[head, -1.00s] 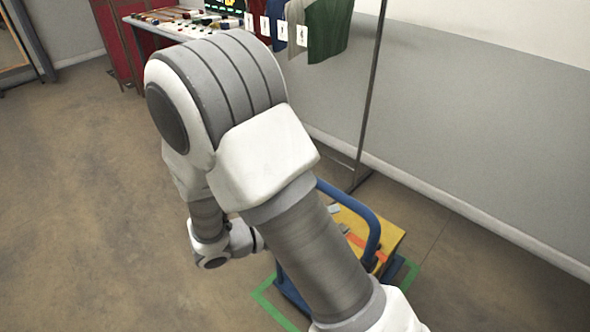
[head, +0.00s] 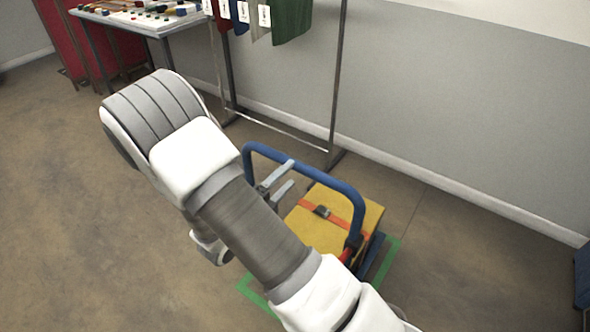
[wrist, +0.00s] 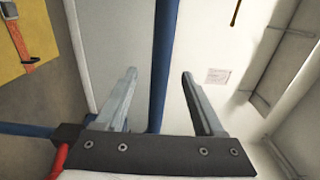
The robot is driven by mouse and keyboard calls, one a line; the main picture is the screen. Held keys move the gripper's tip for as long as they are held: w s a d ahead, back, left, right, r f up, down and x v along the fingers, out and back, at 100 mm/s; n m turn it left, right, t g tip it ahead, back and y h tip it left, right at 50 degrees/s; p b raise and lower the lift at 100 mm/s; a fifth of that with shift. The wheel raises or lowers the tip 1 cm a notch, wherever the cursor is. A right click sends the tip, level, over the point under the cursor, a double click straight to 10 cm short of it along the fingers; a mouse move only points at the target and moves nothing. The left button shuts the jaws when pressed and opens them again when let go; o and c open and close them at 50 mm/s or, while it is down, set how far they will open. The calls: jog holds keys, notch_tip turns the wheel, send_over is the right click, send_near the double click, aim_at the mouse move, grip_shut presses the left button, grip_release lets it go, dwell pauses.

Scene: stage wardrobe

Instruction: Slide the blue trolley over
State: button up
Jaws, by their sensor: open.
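The blue trolley's push handle (head: 325,182) rises as a hoop in the head view. Its deck (head: 371,252) carries a yellow case (head: 302,228) with an orange strap. My gripper (head: 290,174) is at the handle's top bar, fingers apart. In the wrist view my gripper (wrist: 158,72) is open, and a blue handle bar (wrist: 164,60) runs between the two fingers without visible contact. Whether the bar is fully inside the jaws is unclear. The case (wrist: 25,35) shows at the upper left there. My arm hides part of the trolley in the head view.
Green tape (head: 389,262) marks the floor around the trolley. A garment rack (head: 335,90) with hanging clothes stands behind, near the grey wall (head: 450,120). A table (head: 135,22) with small items is at the back left. The floor at left is clear.

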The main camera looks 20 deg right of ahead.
aim_at(294, 169)
jog(key=x, duration=0.5)
jog(key=shift+w+d+p, duration=0.1)
jog(key=shift+d+p, duration=0.1)
jog(key=shift+p, duration=0.1)
grip_shut()
jog(key=shift+r, duration=0.1)
dwell(1.0)
